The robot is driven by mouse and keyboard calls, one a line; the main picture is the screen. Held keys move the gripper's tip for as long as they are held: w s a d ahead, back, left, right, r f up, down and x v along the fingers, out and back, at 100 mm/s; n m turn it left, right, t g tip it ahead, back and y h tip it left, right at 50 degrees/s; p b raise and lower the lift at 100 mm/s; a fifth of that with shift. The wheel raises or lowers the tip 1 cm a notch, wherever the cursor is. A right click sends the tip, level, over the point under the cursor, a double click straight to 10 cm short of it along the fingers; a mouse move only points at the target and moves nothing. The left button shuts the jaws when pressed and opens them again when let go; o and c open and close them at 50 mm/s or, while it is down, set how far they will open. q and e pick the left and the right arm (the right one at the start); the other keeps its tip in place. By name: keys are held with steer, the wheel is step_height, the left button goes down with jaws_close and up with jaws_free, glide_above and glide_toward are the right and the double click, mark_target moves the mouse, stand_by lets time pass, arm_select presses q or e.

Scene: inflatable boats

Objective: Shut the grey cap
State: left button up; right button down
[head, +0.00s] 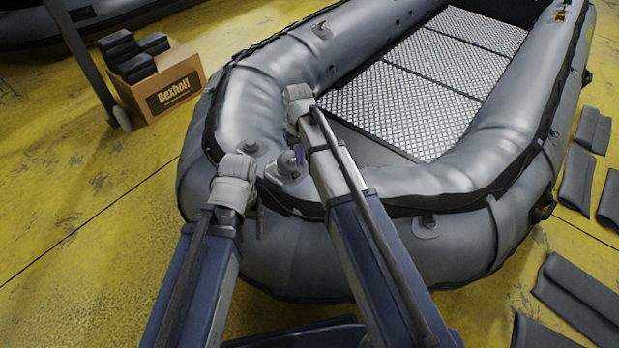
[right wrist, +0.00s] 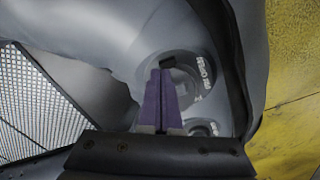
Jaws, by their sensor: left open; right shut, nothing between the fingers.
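A grey valve fitting (head: 287,168) with a round grey part sits on the bow tube of the grey inflatable boat (head: 245,100). A second round grey piece (head: 250,148) lies to its left. In the right wrist view a round valve recess (right wrist: 196,90) shows pale lettering, with a smaller round piece (right wrist: 205,129) below it. I cannot tell which piece is the cap or how it is seated. My right gripper (head: 299,154), with purple fingers, is shut and empty, its tips (right wrist: 168,66) over the valve. My left gripper (head: 260,226) is open, mostly hidden by its wrist, at the bow's front.
The boat's patterned floor panels (head: 405,95) lie behind the bow. A cardboard box (head: 165,90) with black items stands at the upper left. Several dark flat pieces (head: 585,295) lie on the yellow floor at right.

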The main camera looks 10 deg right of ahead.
mark_target(290, 156)
steer(key=shift+w+a, duration=0.7)
steer(key=shift+w, duration=0.3)
steer(key=shift+w+a+f, duration=0.2)
steer(key=shift+w+a, duration=0.3)
steer(key=shift+w, duration=0.05)
steer(key=shift+a, duration=0.1)
steer(key=shift+w, duration=0.1)
